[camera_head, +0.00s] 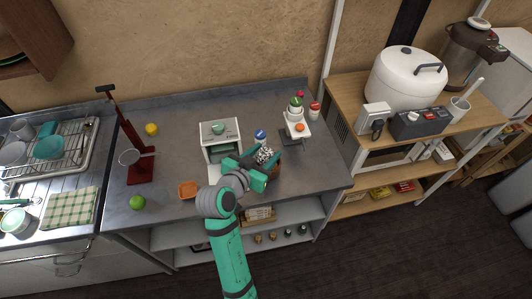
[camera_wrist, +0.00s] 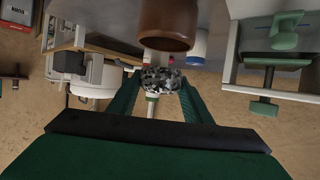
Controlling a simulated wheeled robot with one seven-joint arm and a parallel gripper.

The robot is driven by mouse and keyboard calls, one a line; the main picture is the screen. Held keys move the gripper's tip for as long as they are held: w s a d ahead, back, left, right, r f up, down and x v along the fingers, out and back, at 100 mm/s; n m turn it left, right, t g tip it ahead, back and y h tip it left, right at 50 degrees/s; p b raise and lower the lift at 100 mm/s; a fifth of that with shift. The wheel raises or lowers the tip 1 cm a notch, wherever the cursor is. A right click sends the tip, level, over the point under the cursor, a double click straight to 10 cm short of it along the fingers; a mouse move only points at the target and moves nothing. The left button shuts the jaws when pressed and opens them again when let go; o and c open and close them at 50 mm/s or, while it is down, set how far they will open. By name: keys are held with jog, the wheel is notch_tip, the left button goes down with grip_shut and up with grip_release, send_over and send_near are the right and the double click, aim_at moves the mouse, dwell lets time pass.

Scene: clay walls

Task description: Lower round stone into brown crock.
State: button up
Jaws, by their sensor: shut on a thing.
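The round stone (camera_head: 264,155), speckled black and white, is between the fingers of my gripper (camera_head: 260,166) above the grey counter. In the wrist view the stone (camera_wrist: 160,80) sits between the two green fingertips (camera_wrist: 161,88), which are shut on it. The brown crock (camera_head: 276,172) stands on the counter just right of and below the stone, partly hidden by my gripper. In the wrist view, which looks upside down, the crock (camera_wrist: 168,22) is at the top, its dark mouth facing the stone. A gap shows between the stone and the crock's rim.
A white scale-like stand (camera_head: 297,128) is at right, and a blue-and-white jar (camera_head: 260,134) behind. A red press stand (camera_head: 137,165) is farther left. The front right counter is clear.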

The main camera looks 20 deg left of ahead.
jog(key=shift+w, duration=0.2)
jog(key=shift+w+d, duration=0.15)
jog(key=shift+w, duration=0.7)
